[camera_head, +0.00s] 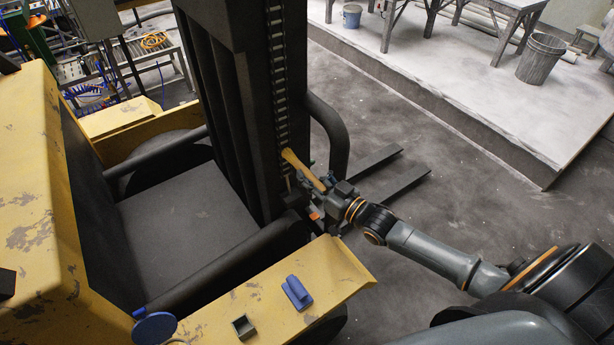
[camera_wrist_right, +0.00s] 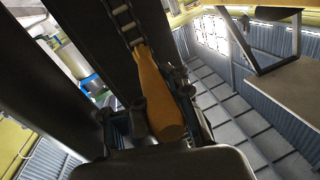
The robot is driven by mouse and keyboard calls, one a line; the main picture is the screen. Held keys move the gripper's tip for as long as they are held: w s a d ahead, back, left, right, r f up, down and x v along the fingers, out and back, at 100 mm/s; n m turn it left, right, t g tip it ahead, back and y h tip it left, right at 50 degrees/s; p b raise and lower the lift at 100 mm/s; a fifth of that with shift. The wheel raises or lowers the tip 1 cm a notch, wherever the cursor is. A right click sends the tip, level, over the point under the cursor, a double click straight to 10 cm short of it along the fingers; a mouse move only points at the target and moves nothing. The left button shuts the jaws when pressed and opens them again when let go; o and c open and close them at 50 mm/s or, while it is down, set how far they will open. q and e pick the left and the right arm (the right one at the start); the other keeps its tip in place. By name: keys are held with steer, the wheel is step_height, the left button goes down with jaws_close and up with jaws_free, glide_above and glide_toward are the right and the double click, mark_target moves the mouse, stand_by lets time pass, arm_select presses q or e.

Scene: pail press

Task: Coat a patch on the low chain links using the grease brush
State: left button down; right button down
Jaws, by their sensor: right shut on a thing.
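The chain (camera_head: 278,85) runs down the dark forklift mast; it also shows in the wrist view (camera_wrist_right: 124,18). My right gripper (camera_head: 322,190) is shut on the grease brush (camera_head: 303,170), which has a yellow-brown wooden body. The brush slants up and left from the gripper, with its far end at the low part of the chain. In the wrist view the brush (camera_wrist_right: 157,90) points up to the chain's lower visible end. I cannot tell whether it touches the links, and its bristles are not clear. My left gripper is not in view.
The mast (camera_head: 235,100) and a curved black guard (camera_head: 328,135) stand close around the gripper. On the yellow fender (camera_head: 345,272) are a blue object (camera_head: 297,292) and a small dark open box (camera_head: 243,327). Two forks (camera_head: 400,184) extend behind the gripper. Open floor lies to the right.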

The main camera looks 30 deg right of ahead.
mark_target(307, 175)
steer(key=shift+w+r+p, duration=0.1)
steer(key=shift+r+p, duration=3.7)
steer(key=shift+r, duration=0.85)
steer(key=shift+f+b, duration=3.05)
steer(key=shift+f, duration=0.9)
step_height(307, 175, down, 7)
steer(key=b, duration=0.5)
steer(key=shift+b, duration=0.4)
steer(key=shift+s+a+p+v, duration=0.1)
steer(key=shift+a+p+v, duration=0.1)
steer(key=shift+p+v, duration=0.55)
steer(key=shift+s+a+p+v, duration=0.1)
steer(key=shift+a+p+v, duration=0.2)
steer(key=shift+v, duration=0.9)
steer(key=shift+s+a+p+v, duration=0.15)
steer(key=shift+p+v, duration=0.4)
steer(key=shift+v, duration=0.4)
